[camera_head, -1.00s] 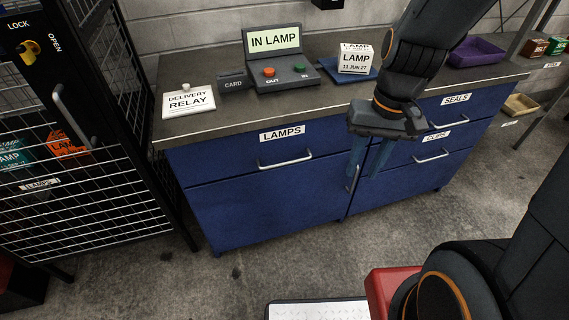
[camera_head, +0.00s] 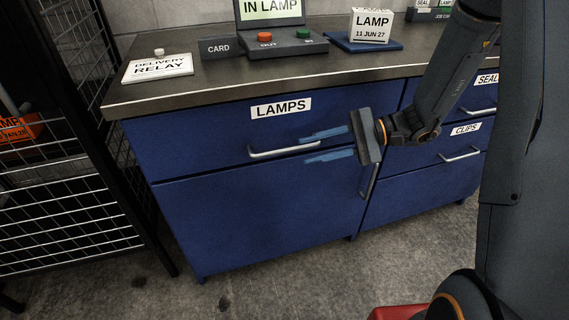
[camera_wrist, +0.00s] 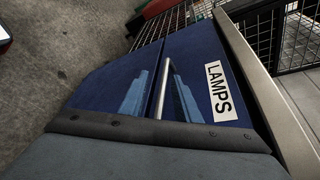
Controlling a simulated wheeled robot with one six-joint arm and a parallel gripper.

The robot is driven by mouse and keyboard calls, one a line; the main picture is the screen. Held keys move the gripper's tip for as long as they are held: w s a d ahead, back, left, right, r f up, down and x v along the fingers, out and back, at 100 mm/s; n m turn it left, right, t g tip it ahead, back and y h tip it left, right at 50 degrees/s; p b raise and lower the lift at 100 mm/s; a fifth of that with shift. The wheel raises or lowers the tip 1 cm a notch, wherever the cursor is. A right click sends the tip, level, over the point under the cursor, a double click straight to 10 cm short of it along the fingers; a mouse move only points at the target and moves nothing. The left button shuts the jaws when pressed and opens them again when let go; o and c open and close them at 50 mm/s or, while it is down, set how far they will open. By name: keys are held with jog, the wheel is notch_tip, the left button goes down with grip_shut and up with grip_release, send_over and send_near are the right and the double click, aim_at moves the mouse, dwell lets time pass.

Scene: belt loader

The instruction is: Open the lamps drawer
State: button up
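The lamps drawer (camera_head: 205,135) is the blue upper left drawer of the bench, marked by a white LAMPS label (camera_head: 281,108). Its front looks flush, so it appears closed. Its silver bar handle (camera_head: 272,152) runs level below the label. My gripper (camera_head: 306,149) is open, with one blue finger above the handle's right part and one below. In the wrist view, the handle (camera_wrist: 162,92) lies between the two spread fingers (camera_wrist: 160,97), with a gap on each side. Whether the fingertips reach past the bar I cannot tell. The LAMPS label (camera_wrist: 221,91) is right of the fingers there.
The worktop (camera_head: 215,82) holds a DELIVERY RELAY plate (camera_head: 158,67), a CARD block (camera_head: 220,48), a button console (camera_head: 285,45) and a lamp box (camera_head: 371,25) on a blue tray. A black mesh cage (camera_head: 70,190) stands left. A clips drawer (camera_head: 425,165) is right.

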aim_at(292, 149)
jog(key=shift+w+d+f+t+y+b, duration=0.15)
jog(key=shift+w+f+t+b, duration=0.1)
jog(key=shift+w, duration=0.3)
jog(key=shift+w+d+f+t+y+b, duration=0.15)
jog(key=shift+w+f, duration=0.1)
jog(key=shift+w, duration=0.25)
jog(key=shift+w+a, duration=0.1)
jog(key=shift+a, duration=0.25)
jog(key=x, duration=0.7)
jog(key=shift+a, duration=0.15)
grip_shut()
